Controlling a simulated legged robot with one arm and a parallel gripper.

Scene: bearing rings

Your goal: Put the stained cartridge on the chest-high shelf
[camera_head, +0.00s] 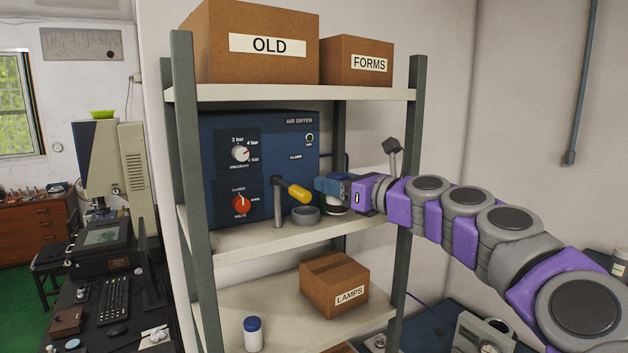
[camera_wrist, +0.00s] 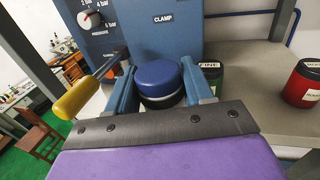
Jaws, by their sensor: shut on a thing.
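My gripper (camera_head: 332,186) reaches in from the right over the middle shelf (camera_head: 262,238), at the right of the blue air dryer. In the wrist view its two blue fingers (camera_wrist: 158,82) are shut on a round cartridge (camera_wrist: 158,74) with a blue cap, a pale band and a dark part below. In the head view only a pale bit of the cartridge (camera_head: 336,209) shows under the fingers. It looks upright, close to the shelf surface; I cannot tell whether it touches. No stain can be made out. Another white cartridge with a blue cap (camera_head: 253,335) stands on the lower shelf.
A green pot (camera_wrist: 212,76) and a red pot (camera_wrist: 303,84) stand nearby. A LAMPS box (camera_head: 335,284) sits below; a shelf post (camera_head: 411,170) is right.

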